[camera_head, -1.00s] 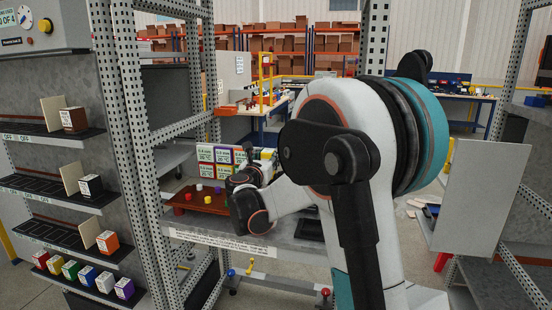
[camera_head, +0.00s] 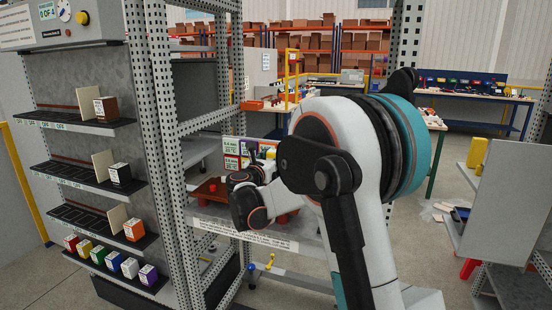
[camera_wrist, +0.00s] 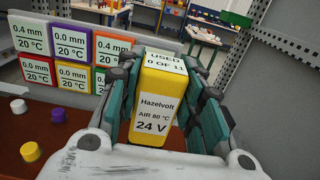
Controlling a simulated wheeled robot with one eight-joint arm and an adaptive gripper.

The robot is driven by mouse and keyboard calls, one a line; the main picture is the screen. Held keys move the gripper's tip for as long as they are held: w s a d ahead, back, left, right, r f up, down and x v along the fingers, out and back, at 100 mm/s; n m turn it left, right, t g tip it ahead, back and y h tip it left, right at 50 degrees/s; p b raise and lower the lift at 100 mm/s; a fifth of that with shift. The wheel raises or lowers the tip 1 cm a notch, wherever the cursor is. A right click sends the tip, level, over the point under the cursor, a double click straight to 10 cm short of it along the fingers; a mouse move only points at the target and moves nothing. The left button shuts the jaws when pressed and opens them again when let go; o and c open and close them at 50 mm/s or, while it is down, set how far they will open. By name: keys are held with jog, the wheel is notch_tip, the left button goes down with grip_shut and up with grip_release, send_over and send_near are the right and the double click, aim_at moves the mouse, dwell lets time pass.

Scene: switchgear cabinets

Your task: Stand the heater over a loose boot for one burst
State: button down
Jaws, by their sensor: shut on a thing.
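My gripper (camera_wrist: 172,95) is shut on a yellow box-shaped heater (camera_wrist: 155,105), with fingers on both of its sides. Its label reads Hazelvolt, AIR 80 °C, 24 V, and its top reads USED 0 OF 11. In the wrist view a white cap-like piece (camera_wrist: 18,106) and a yellow one (camera_wrist: 30,152) stand on a red-brown board (camera_wrist: 70,125), left of the gripper; they may be boots. Behind is a panel of coloured tiles (camera_wrist: 85,45) with mm and 20 °C readings. In the head view my arm hides much of the board (camera_head: 208,192).
A perforated post (camera_head: 150,130) stands left of my arm. Left of it, shelves hold brown (camera_head: 106,109), black (camera_head: 120,175) and orange (camera_head: 135,229) boxes, with several coloured boxes below. A control box (camera_head: 60,25) reads 0 OF 4. A grey cabinet panel (camera_head: 505,200) stands at right.

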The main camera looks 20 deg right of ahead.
jog(key=shift+f, duration=0.15)
jog(key=shift+f+b, duration=1.15)
jog(key=shift+f, duration=0.6)
jog(key=shift+f+b, duration=0.3)
jog(key=shift+f, duration=0.25)
jog(key=shift+r, duration=0.1)
dwell(1.9)
